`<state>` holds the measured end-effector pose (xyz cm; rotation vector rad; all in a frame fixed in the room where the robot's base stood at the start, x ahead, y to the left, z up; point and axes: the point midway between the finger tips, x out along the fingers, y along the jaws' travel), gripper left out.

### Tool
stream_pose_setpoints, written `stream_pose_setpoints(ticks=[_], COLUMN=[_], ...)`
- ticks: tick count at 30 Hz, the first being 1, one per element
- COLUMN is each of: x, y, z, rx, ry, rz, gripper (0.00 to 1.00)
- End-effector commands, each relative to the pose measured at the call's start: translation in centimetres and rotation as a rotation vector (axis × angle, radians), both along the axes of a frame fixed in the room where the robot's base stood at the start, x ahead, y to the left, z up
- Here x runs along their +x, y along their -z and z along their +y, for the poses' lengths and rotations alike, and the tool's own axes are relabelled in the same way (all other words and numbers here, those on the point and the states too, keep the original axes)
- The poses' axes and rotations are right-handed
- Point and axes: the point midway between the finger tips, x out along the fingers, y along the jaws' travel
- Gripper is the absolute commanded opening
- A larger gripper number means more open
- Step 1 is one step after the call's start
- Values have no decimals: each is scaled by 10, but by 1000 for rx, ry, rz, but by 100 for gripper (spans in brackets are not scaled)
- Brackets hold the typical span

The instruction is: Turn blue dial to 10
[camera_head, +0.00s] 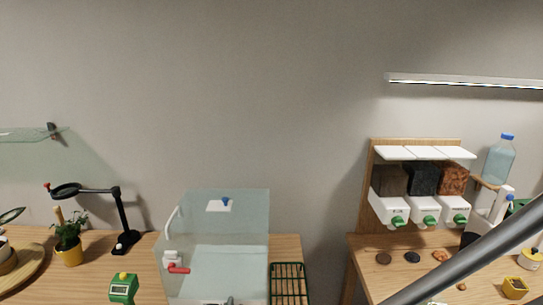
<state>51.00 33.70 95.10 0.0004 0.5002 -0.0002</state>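A small blue dial (225,201) sits on a white plate (217,207) at the upper part of a clear glass box (240,250), at the centre left. The dial's setting and any numbers are too small to read. My gripper is not in view. A grey bar crosses the lower right corner; it looks like part of my arm, and it is far to the right of the dial.
A red handle (178,269) is on the glass box's left side. A green timer (122,288), black lamp (124,220) and potted plant (70,250) stand left. A green rack (288,283) stands right of the box. Dispensers (424,209) stand on the right table.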

Motion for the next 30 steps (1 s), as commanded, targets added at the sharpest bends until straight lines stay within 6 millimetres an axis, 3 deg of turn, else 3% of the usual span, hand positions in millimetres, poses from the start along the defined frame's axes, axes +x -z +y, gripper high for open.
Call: stream_pose_setpoints(ticks=[30], x=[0], y=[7], z=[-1], rx=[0], ry=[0], rz=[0], gripper=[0])
